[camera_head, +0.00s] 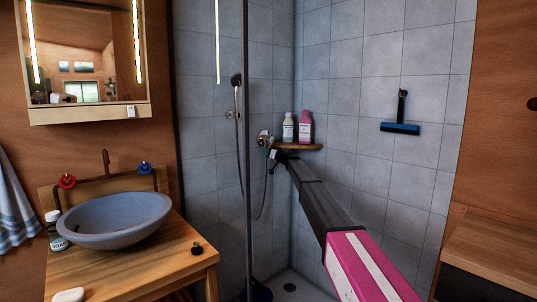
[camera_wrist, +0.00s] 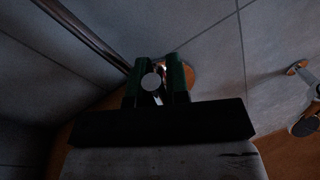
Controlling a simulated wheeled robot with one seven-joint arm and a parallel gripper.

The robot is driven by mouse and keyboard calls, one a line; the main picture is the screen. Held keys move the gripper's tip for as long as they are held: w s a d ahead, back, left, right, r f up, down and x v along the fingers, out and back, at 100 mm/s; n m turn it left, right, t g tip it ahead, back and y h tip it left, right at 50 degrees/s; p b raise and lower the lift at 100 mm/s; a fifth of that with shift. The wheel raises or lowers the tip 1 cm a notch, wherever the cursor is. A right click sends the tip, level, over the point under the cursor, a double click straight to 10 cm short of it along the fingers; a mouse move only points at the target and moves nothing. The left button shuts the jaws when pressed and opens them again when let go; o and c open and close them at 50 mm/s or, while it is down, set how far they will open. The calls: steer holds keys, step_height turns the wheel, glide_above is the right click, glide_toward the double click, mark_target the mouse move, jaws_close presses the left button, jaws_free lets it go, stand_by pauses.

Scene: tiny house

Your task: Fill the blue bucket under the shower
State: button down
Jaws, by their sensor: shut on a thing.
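The shower tap (camera_head: 264,137) is a round metal fitting on the grey tiled wall. My gripper (camera_head: 272,154) is at the tap, at the end of my outstretched arm. In the wrist view my gripper (camera_wrist: 161,76) has its dark green fingers shut on a pale round metal knob (camera_wrist: 150,82), which looks like the tap's handle. The blue bucket (camera_head: 257,292) is on the shower floor, mostly cut off by the lower picture edge and the glass edge; its inside is hidden. The shower head (camera_head: 236,80) hangs on the wall with its hose. I see no clear water stream.
A wooden corner shelf (camera_head: 298,146) with a white bottle (camera_head: 288,128) and a pink bottle (camera_head: 305,128) is close beside my gripper. A glass panel edge (camera_head: 246,180) stands left of my arm. A squeegee (camera_head: 401,128) hangs right. A basin (camera_head: 115,220) stands left.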

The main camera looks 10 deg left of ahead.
steer(key=shift+s+a+r+m+t, duration=0.25)
steer(key=shift+s+a+r+m, duration=0.25)
steer(key=shift+m, duration=0.65)
steer(key=shift+s+a+r+m+t, duration=0.2)
steer(key=shift+s+r+m, duration=0.25)
steer(key=shift+m, duration=0.75)
steer(key=shift+s+a+r+m+t, duration=0.3)
steer(key=shift+s+m, duration=0.35)
steer(key=shift+m, duration=0.5)
steer(key=shift+a, duration=0.1)
steer(key=c, duration=1.1)
jaws_free()
steer(key=shift+r, duration=0.1)
steer(key=shift+s+d, duration=0.1)
steer(key=shift+d, duration=0.25)
steer(key=v, duration=1)
steer(key=shift+s+d, duration=0.2)
steer(key=shift+s, duration=0.1)
